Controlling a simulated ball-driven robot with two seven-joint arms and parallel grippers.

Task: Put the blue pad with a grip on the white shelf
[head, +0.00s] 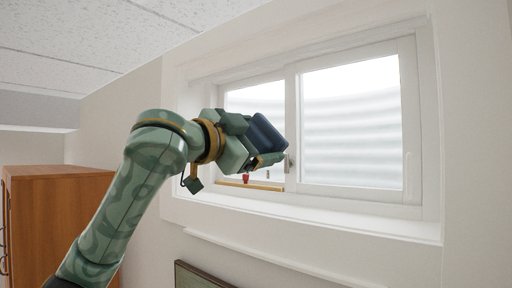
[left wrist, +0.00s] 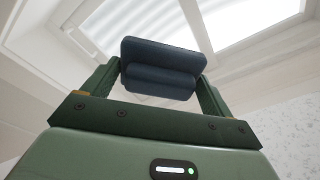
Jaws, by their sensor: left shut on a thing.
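The blue pad with a grip (head: 266,135) is dark blue and is held up in front of the window in the head view. My left gripper (head: 258,148) is shut on it. In the left wrist view the pad (left wrist: 163,66) sits between the two finger ends, its long side running across them. A narrow white shelf (head: 280,258) runs along the wall below the window sill, lower than the gripper and to its right. Its top is hardly visible from this low angle. My right gripper is not in view.
The window's white sill (head: 330,219) juts out above the shelf. A wooden bar (head: 250,186) and a small red thing (head: 246,178) are at the window behind my gripper. A brown wooden cabinet (head: 60,215) stands at the left. A dark-framed picture (head: 195,275) is below the shelf.

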